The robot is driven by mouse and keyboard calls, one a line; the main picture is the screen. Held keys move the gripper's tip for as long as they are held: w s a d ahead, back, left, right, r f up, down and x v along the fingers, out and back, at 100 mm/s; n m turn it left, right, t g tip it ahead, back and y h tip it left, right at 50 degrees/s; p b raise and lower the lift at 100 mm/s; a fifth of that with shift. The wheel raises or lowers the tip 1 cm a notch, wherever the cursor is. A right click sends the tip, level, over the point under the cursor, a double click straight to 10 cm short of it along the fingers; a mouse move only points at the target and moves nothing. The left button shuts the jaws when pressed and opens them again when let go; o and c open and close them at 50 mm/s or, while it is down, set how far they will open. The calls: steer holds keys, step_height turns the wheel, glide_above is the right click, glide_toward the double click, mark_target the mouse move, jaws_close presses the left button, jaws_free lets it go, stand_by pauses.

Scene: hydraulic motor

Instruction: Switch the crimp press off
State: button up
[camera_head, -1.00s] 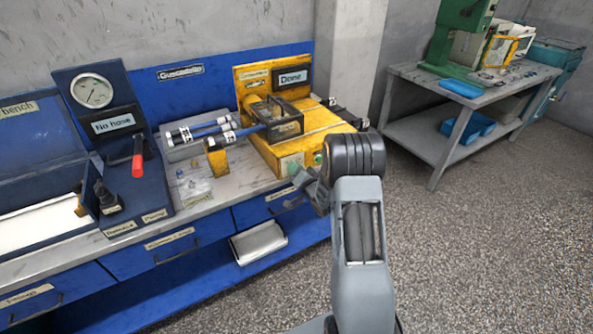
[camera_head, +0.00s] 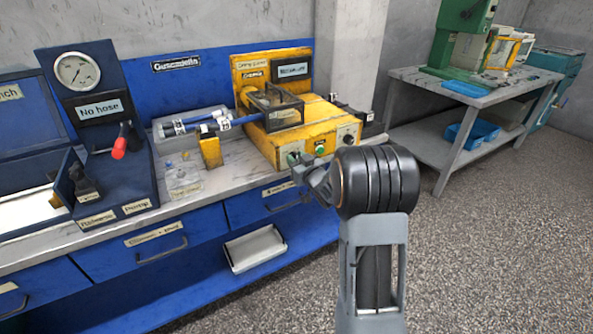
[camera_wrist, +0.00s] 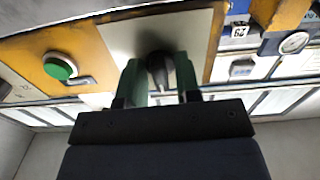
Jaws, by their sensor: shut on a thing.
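The yellow crimp press (camera_head: 262,148) stands on the bench's right end, with a small display (camera_head: 291,69) whose wording is blurred. Round controls show on its front, including a green button (camera_head: 292,158). In the wrist view the green button (camera_wrist: 60,67) is left of my fingers. My gripper (camera_head: 308,170) is close to the press front; its tips are hard to make out in the head view. In the wrist view my gripper (camera_wrist: 160,85) has its green fingers shut on a dark knob (camera_wrist: 158,68) in front of a pale plate. The knob's setting cannot be told.
Blue hoses (camera_head: 203,125) and a small yellow block (camera_head: 210,151) lie left of the press. A gauge panel (camera_head: 77,71) with a red-tipped lever (camera_head: 119,148) stands further left. A pale tray (camera_head: 254,248) sits below. Floor on the right is clear.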

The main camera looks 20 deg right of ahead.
steer(key=n+b, duration=0.5)
steer(key=b, duration=0.1)
steer(key=shift+f, duration=0.2)
steer(key=n+b, duration=0.3)
steer(key=shift+r, duration=0.2)
steer(key=shift+r+n, duration=0.1)
steer(key=shift+n, duration=0.3)
steer(key=o, duration=0.6)
steer(key=shift+s, duration=0.1)
steer(key=s+d+p, duration=0.1)
steer(key=s, duration=1.2)
steer(key=shift+s+d+p, duration=0.25)
steer(key=shift+p, duration=0.15)
